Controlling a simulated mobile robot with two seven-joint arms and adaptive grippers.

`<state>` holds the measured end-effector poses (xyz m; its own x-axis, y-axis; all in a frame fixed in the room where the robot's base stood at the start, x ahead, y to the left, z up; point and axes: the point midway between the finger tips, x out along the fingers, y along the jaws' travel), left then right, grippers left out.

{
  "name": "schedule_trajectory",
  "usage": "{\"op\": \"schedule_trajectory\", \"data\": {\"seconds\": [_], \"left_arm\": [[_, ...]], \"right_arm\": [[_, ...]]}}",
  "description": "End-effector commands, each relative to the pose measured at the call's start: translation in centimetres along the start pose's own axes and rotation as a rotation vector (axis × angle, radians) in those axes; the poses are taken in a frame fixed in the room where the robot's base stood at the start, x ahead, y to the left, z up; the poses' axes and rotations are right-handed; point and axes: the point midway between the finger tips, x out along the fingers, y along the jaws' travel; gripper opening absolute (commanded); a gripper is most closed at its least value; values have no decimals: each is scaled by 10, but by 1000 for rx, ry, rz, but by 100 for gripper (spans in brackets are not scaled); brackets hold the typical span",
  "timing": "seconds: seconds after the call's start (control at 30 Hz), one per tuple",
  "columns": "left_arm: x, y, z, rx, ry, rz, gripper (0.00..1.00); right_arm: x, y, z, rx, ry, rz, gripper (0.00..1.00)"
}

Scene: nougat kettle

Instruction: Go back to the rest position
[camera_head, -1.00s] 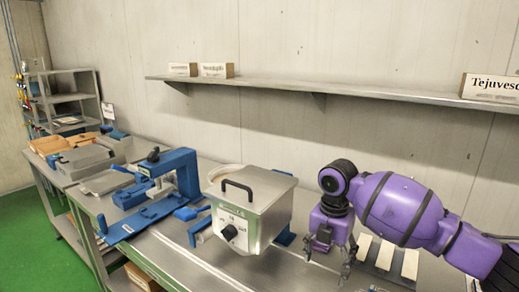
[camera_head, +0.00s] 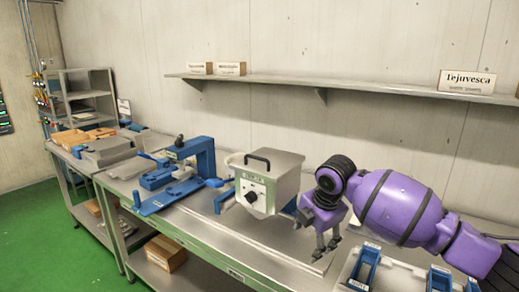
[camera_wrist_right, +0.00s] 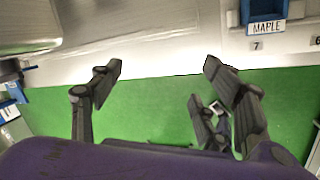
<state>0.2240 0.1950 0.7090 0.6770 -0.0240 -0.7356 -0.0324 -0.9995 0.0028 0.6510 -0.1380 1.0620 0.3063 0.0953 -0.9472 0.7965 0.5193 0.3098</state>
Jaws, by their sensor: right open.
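My right gripper (camera_head: 317,252) is open and empty, hanging fingers-down at the front of the steel table, right of the kettle. My left gripper is not in view.
A blue press (camera_head: 200,155) stands left of the kettle. Blue labelled holders (camera_head: 364,268) sit at the lower right; one reads MAPLE in the wrist view (camera_wrist_right: 264,10). A wall shelf (camera_head: 350,88) carries label boxes. A cardboard box (camera_head: 166,253) lies on the lower shelf. Green floor (camera_head: 40,235) is free at left.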

Motion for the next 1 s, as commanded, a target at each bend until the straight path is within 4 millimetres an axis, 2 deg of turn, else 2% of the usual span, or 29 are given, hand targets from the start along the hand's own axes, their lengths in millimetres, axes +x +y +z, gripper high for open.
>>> {"op": "schedule_trajectory", "data": {"seconds": [0.03, 0.1, 0.2, 0.33, 0.47, 0.57, 0.67, 0.77, 0.87, 0.97, 1.0], "left_arm": [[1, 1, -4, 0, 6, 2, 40], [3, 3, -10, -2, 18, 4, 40], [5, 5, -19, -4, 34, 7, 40], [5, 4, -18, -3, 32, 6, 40], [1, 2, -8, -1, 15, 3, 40], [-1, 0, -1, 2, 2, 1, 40], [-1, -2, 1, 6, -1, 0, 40], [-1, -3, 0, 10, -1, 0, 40], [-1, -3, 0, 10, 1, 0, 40], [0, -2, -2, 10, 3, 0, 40], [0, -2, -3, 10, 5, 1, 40]], "right_arm": [[4, 15, -8, 60, 2, 69, 70], [12, 31, -17, 163, 14, 166, 70], [30, 44, -36, 324, 66, 298, 70], [57, 45, -62, 539, 169, 433, 70], [84, 27, -88, 772, 297, 541, 70], [104, 0, -104, 969, 396, 606, 70], [121, -37, -114, 1155, 473, 657, 70], [136, -82, -120, 1331, 521, 693, 70], [150, -136, -124, 1492, 535, 719, 70], [163, -198, -129, 1635, 511, 730, 70], [168, -225, -131, 1686, 489, 729, 70]]}}
